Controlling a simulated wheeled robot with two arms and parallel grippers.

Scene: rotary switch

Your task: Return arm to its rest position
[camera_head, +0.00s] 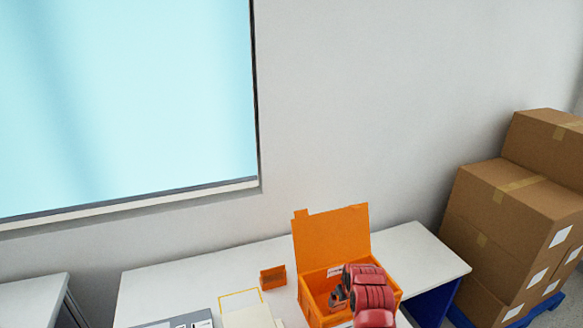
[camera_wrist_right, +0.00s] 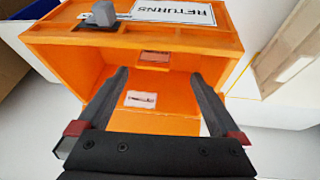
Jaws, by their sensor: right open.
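My right arm, with red segments, reaches over the orange box (camera_head: 312,306) on the white table in the head view. My right gripper (camera_wrist_right: 159,78) is open, its two dark fingers apart with nothing held between them. In the wrist view the orange box (camera_wrist_right: 60,52) fills the space ahead of and between the fingers. A grey knob (camera_wrist_right: 105,13) sits on a dark base on the box, beside a white label (camera_wrist_right: 172,11) reading "RETURNS". The knob is not clear in the head view, where the arm covers part of the box. My left gripper is not in view.
The box's orange lid (camera_head: 332,238) stands upright. A small orange block (camera_head: 272,277) and a pale yellow-edged item (camera_head: 250,315) lie to the left on the white table (camera_head: 165,290). Cardboard boxes (camera_head: 510,225) are stacked at the right. The table's right end is clear.

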